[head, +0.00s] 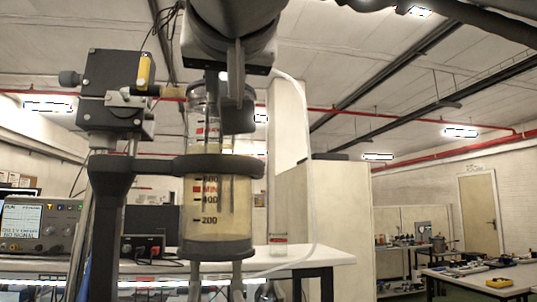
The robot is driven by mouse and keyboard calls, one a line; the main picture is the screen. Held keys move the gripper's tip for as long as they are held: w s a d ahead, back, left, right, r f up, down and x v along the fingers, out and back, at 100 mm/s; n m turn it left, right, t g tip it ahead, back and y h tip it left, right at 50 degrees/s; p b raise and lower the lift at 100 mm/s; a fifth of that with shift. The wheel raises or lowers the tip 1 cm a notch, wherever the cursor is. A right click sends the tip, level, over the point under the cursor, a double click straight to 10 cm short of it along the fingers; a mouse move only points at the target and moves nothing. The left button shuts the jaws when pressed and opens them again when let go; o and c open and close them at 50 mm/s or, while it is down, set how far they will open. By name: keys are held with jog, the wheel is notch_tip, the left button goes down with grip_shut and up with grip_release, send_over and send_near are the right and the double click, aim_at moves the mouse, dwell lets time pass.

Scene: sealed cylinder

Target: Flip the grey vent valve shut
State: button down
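A clear sealed cylinder (205,210) stands upright in a dark ring clamp (220,167), with black and red level marks and pale yellowish contents. My gripper (230,112) reaches down from the top of the view, in front of the cylinder's upper end. One dark finger pad overlaps the clear wall; how far apart the fingers are is not clear. I cannot make out the grey vent valve; my gripper covers much of the cylinder's top. A black block with a yellow lever (145,70) and a brass fitting (168,91) is left of the cylinder's top.
A clear hose (312,190) curves down right of the cylinder to the white bench (325,257). A small jar (278,244) stands there. An instrument with a screen (38,225) is at far left. A cluttered table (450,275) is at far right.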

jog(key=c, duration=0.8)
grip_release()
jog(key=shift+s, duration=0.15)
